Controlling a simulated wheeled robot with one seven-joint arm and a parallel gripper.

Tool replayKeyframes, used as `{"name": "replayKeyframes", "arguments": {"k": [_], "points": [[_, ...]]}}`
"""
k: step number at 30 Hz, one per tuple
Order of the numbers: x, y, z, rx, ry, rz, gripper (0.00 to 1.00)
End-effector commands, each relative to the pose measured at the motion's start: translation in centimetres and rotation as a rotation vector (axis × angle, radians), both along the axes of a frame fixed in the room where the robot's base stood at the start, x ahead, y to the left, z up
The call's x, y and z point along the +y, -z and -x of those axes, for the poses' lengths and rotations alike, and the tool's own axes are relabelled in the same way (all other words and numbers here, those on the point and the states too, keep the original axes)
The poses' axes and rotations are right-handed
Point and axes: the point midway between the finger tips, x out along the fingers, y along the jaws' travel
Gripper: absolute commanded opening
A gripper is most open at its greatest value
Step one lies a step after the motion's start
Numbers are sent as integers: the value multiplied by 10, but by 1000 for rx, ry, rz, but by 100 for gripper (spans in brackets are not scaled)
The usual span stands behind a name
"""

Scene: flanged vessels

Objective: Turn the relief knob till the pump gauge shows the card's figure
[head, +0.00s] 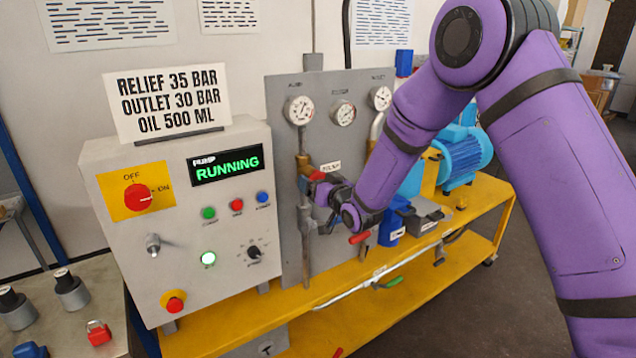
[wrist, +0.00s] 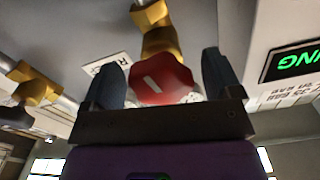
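The red relief knob (head: 316,175) sits on brass fittings on the grey gauge panel, near a small label. In the wrist view the knob (wrist: 162,82) has a pale mark on its face and lies between the two fingers of my gripper (wrist: 165,78). The fingers stand apart on either side, with a narrow gap at the right; contact at the left is unclear. In the head view my gripper (head: 326,192) is at the knob and partly hides it. The pump gauge (head: 300,110) is the leftmost dial; its needle is too small to read. The card (head: 167,102) reads RELIEF 35 BAR, OUTLET 30 BAR, OIL 500 ML.
The control box (head: 185,235) at left shows PUMP RUNNING on its display (head: 226,165). Two more gauges (head: 343,113) stand right of the pump gauge. Pipes and a red-handled lever (head: 359,238) are close below my gripper. A blue motor (head: 462,155) stands on the yellow bench.

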Motion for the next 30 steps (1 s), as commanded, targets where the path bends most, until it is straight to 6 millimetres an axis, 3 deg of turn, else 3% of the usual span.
{"name": "replayKeyframes", "arguments": {"k": [10, 24, 30], "points": [[-5, 0, 7, -1, 0, 0, 84], [-50, 0, 73, 0, 1, 0, 84], [-59, 0, 88, 0, 0, 0, 84]]}}
